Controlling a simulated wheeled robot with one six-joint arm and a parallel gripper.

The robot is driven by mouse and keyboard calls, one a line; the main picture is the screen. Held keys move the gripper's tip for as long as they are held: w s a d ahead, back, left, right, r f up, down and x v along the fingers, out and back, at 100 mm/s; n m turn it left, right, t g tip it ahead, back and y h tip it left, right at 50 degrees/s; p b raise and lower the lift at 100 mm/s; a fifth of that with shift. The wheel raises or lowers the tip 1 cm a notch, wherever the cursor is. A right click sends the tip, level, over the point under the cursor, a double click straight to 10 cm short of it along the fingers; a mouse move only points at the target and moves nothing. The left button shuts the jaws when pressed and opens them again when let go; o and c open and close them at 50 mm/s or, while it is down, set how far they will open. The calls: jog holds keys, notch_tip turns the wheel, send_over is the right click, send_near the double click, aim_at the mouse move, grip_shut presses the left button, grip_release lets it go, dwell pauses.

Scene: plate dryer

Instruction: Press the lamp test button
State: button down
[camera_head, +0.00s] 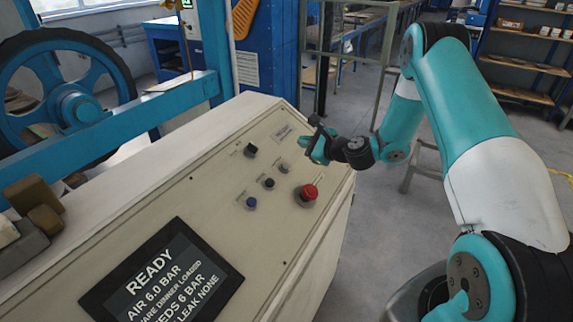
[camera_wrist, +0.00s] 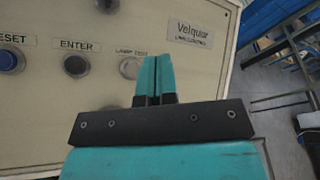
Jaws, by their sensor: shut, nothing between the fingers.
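The lamp test button (camera_wrist: 129,68) is a small pale round button under its "LAMP TEST" label in the wrist view. Its right edge is close to or partly behind my fingertips. In the head view it is the light button (camera_head: 284,169) at the upper end of the row on the sloped cream panel. My gripper (camera_wrist: 157,62) has its teal fingers together with nothing between them. In the head view my gripper (camera_head: 309,145) is over the panel, up and right of the button. I cannot tell how far the fingertips are from the panel surface.
The dark enter button (camera_head: 268,183) and the blue reset button (camera_head: 251,202) sit in the same row. A red mushroom button (camera_head: 308,192) is close by, and a black knob (camera_head: 250,150) is above left. A screen (camera_head: 165,275) reads READY.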

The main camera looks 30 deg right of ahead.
aim_at(285, 167)
jog(key=shift+f, duration=0.1)
jog(key=shift+w+a+f+b, duration=0.55)
jog(key=shift+f+b, duration=0.25)
jog(key=shift+f, duration=0.45)
jog(key=shift+w+a+f+b, duration=0.3)
jog(key=shift+w+f+b, duration=0.45)
jog(key=shift+f, duration=0.45)
jog(key=shift+w+a+f+b, duration=0.5)
jog(key=shift+f+b, duration=0.35)
jog(key=shift+f, duration=0.4)
jog(key=shift+f, duration=0.1)
jog(key=shift+w+f+b, duration=0.2)
jog(key=shift+f+b, duration=0.05)
jog(key=shift+b, duration=0.05)
jog(key=shift+w+a+f+b, duration=0.2)
jog(key=shift+f+b, duration=0.1)
jog(key=shift+f, duration=0.1)
jog(key=shift+s+d+r+p, duration=0.25)
jog(key=shift+s+r+p, duration=0.2)
jog(key=shift+r, duration=0.3)
jog(key=shift+r, duration=0.1)
